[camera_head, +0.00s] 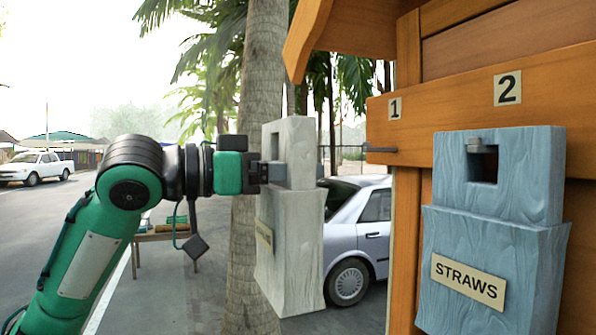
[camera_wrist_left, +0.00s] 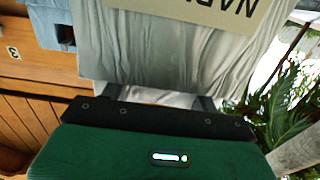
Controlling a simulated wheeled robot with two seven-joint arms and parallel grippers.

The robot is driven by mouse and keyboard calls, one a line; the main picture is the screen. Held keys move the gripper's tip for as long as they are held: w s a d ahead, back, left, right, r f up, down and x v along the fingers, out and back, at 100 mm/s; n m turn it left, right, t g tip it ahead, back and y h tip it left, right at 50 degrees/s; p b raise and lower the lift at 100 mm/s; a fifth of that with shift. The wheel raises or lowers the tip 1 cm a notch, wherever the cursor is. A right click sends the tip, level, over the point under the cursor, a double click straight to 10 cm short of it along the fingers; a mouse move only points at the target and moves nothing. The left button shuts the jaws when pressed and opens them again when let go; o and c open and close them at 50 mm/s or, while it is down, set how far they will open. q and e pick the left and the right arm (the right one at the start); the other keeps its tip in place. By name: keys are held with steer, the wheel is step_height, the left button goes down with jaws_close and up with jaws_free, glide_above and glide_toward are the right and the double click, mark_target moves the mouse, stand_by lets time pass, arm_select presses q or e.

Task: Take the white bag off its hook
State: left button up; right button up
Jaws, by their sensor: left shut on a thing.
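The white bag (camera_head: 290,240) hangs upright in the air at the middle of the head view, with a tan label on its side. My left gripper (camera_head: 272,172) is shut on its upper part, near the handle opening. The metal hook (camera_head: 380,149) under plate 1 is bare, and a gap separates it from the bag. In the left wrist view the white bag (camera_wrist_left: 165,50) fills the top middle, its label upside down and partly cut off. The exact finger contact is hidden. My right gripper is not in view.
A blue bag (camera_head: 494,240) labelled STRAWS hangs on the hook under plate 2, on the wooden stall (camera_head: 470,90) at the right. A palm trunk (camera_head: 263,75) and a silver car (camera_head: 360,225) stand behind the white bag. Open pavement lies at the left.

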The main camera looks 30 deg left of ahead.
arm_select(q)
steer(key=b+v, duration=0.2)
steer(key=v, duration=0.6)
steer(key=shift+s+a+b, duration=0.2)
steer(key=shift+s+b, duration=0.05)
steer(key=shift+b, duration=0.05)
stand_by(0.7)
steer(key=shift+b+v, duration=1)
steer(key=shift+v, duration=1.5)
steer(key=shift+w, duration=0.15)
